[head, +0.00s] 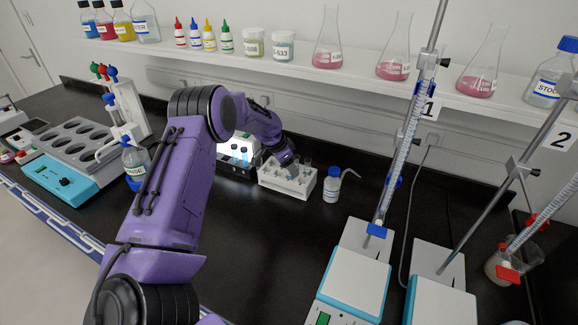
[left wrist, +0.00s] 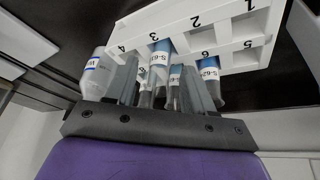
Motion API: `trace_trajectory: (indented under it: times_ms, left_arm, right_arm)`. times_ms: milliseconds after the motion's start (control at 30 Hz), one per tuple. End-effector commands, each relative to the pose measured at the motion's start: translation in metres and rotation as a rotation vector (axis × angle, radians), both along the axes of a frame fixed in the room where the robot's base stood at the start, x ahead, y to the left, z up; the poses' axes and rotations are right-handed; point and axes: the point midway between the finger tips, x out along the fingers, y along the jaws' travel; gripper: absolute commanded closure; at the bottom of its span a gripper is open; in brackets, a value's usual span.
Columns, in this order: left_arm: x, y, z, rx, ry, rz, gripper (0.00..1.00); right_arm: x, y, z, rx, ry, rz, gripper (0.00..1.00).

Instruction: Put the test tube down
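The white test tube rack (head: 287,184) stands on the black bench in the head view. It also shows in the left wrist view (left wrist: 267,22), tilted, with numbered holes. Labelled tubes with blue bands stand in it: a front tube (left wrist: 160,62), a tube behind (left wrist: 175,84) and a right tube (left wrist: 210,80). No finger visibly presses on a tube. The exact depth is unclear. My right gripper is not in view.
A wash bottle (head: 332,187) stands just right of the rack; a white device (head: 238,147) is left of it. Burette stands (head: 350,275) are at the right.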

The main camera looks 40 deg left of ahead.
Motion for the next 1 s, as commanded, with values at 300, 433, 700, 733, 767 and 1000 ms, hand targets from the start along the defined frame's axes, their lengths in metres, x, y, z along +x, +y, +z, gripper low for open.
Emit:
trace_trajectory:
  times_ms: [300, 433, 700, 733, 767, 1000]
  left_arm:
    - [0.000, 0.000, 0.007, 0.000, 0.000, 0.000, 0.48]
    - [-0.006, 0.003, 0.024, 0.000, -0.006, 0.001, 0.48]
    - [-0.031, 0.013, 0.087, 0.000, -0.005, 0.000, 0.48]
    - [-0.033, 0.015, 0.092, 0.000, -0.004, 0.001, 0.48]
    - [-0.035, 0.015, 0.098, 0.001, -0.005, -0.001, 0.48]
    - [-0.042, 0.018, 0.116, 0.000, 0.000, 0.000, 0.48]
  right_arm:
    - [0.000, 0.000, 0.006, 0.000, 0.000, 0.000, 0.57]
    - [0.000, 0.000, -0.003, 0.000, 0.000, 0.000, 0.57]
    - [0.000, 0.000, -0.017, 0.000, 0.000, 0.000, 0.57]
    - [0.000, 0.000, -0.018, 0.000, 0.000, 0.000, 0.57]
    - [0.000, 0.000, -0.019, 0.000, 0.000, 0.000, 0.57]
    - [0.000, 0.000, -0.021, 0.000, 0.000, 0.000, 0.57]
